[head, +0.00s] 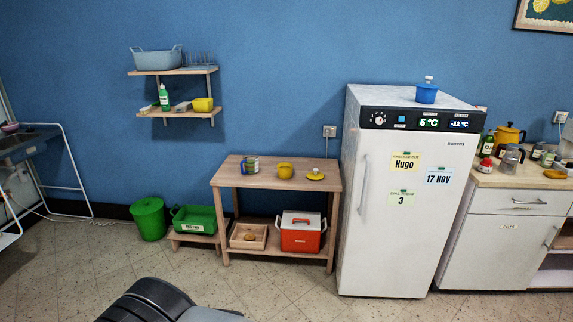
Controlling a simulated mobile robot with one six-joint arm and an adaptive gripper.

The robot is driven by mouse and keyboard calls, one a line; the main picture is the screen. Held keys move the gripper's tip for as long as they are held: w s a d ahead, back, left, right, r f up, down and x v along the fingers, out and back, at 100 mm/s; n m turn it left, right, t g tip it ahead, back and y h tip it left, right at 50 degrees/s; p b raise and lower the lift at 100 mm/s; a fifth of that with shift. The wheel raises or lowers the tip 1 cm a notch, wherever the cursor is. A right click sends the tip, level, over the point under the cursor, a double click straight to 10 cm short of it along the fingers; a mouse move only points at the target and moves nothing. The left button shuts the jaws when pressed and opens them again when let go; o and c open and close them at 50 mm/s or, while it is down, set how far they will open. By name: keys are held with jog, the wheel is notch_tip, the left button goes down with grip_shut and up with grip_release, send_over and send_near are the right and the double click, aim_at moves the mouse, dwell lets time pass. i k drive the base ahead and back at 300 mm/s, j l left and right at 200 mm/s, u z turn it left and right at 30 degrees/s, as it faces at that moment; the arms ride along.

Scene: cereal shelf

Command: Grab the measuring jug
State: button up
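I cannot pick out a measuring jug for certain at this size. On the wooden table stand a small can-like vessel with green and pale markings (250,165), a yellow cup (285,171) and a yellow saucer-like piece (315,176). A yellow mug (203,104) stands on the lower wall shelf. A blue container (426,95) stands on top of the white fridge. My gripper is not in view; a dark rounded part of my own body shows at the bottom edge.
The wooden table (230,178) has a lower shelf holding a wooden tray (236,241) and a red-and-white cooler (300,240). A green bin (149,219) and green crate (194,219) stand left. The fridge (399,245) stands right, beside a crowded counter (510,178). Floor in front is open.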

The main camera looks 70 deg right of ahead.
aim_at(251, 160)
jog(key=z, duration=1.95)
jog(key=u, duration=0.2)
jog(key=i+l+u, duration=0.15)
jog(key=i+u, duration=0.15)
jog(key=i, duration=0.2)
jog(key=i+l+u, duration=0.3)
jog(key=i, duration=0.25)
jog(key=i+l+u, duration=0.3)
jog(key=i+l, duration=1.15)
jog(key=i+j+u, duration=0.05)
jog(key=i, duration=0.05)
